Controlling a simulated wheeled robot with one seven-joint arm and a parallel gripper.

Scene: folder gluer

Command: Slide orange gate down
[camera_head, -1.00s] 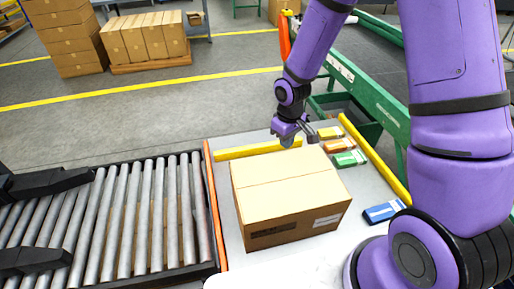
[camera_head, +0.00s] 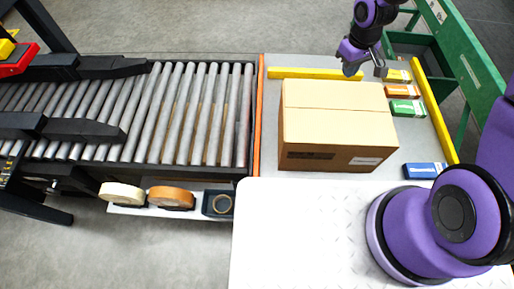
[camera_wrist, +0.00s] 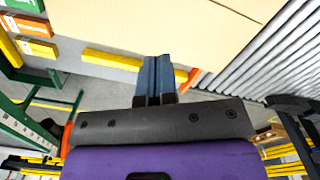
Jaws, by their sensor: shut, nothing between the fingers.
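The orange gate (camera_head: 260,115) is a thin upright strip between the roller conveyor and the grey table, left of the carton. A short orange piece, probably its end, shows beside the fingers in the wrist view (camera_wrist: 194,78). My gripper (camera_head: 379,67) is over the table's far side, behind the carton and well to the right of the gate.
A closed carton (camera_head: 338,130) stands on the table right of the gate. Yellow rails (camera_head: 315,73) edge the table at back and right. Small coloured boxes (camera_head: 408,109) lie right of the carton. The roller conveyor (camera_head: 190,115) is at left; tape rolls (camera_head: 171,197) sit below it.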

